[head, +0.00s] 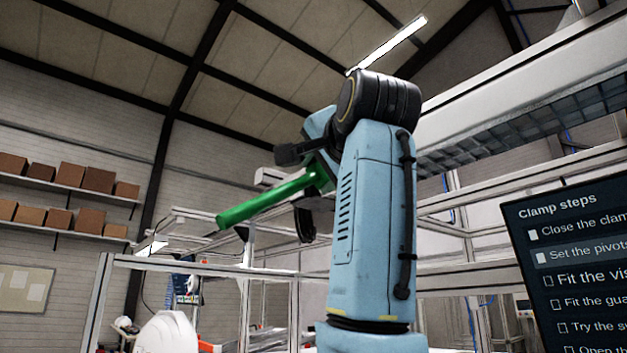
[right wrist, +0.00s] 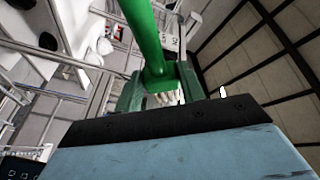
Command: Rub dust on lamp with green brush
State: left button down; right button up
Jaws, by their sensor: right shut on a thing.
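My right gripper (head: 308,186) is raised in the middle of the head view and shut on the green brush (head: 262,201). The brush's green shaft points left and slightly down, away from the jaws. In the right wrist view, the green brush (right wrist: 146,35) runs up from between the fingers of my right gripper (right wrist: 160,85) and leaves the top edge. A bright long lamp (head: 390,45) is overhead behind my right arm, apart from the brush. A smaller lit lamp (head: 151,247) shows at lower left. Dust cannot be made out. My left gripper is not in view.
A white frame (head: 190,265) of bars stands behind and below the brush. A metal beam (head: 520,85) crosses at upper right. A dark screen (head: 565,270) stands at right. Open air lies left of the brush.

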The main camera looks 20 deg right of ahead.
jog(key=shift+s+d+b, duration=0.85)
jog(key=shift+s+b, duration=0.05)
jog(key=shift+s, duration=1.35)
jog(key=shift+w+a+p, duration=0.45)
jog(key=shift+w+p, duration=0.2)
jog(key=shift+w, duration=0.55)
jog(key=shift+w+a+p, duration=0.4)
jog(key=shift+w+p, duration=0.2)
jog(key=shift+w, duration=0.65)
jog(key=shift+w+a+p, duration=0.45)
jog(key=shift+w+p, duration=0.2)
jog(key=shift+w, duration=0.55)
jog(key=shift+s+a, duration=0.35)
jog(key=shift+a, duration=0.6)
jog(key=shift+s+a, duration=0.4)
jog(key=shift+a, duration=0.55)
jog(key=shift+s+a, duration=0.35)
jog(key=shift+a, duration=0.6)
jog(key=shift+s+a, duration=0.25)
jog(key=shift+a, duration=0.5)
jog(key=shift+s+a, duration=0.25)
jog(key=shift+a, duration=0.45)
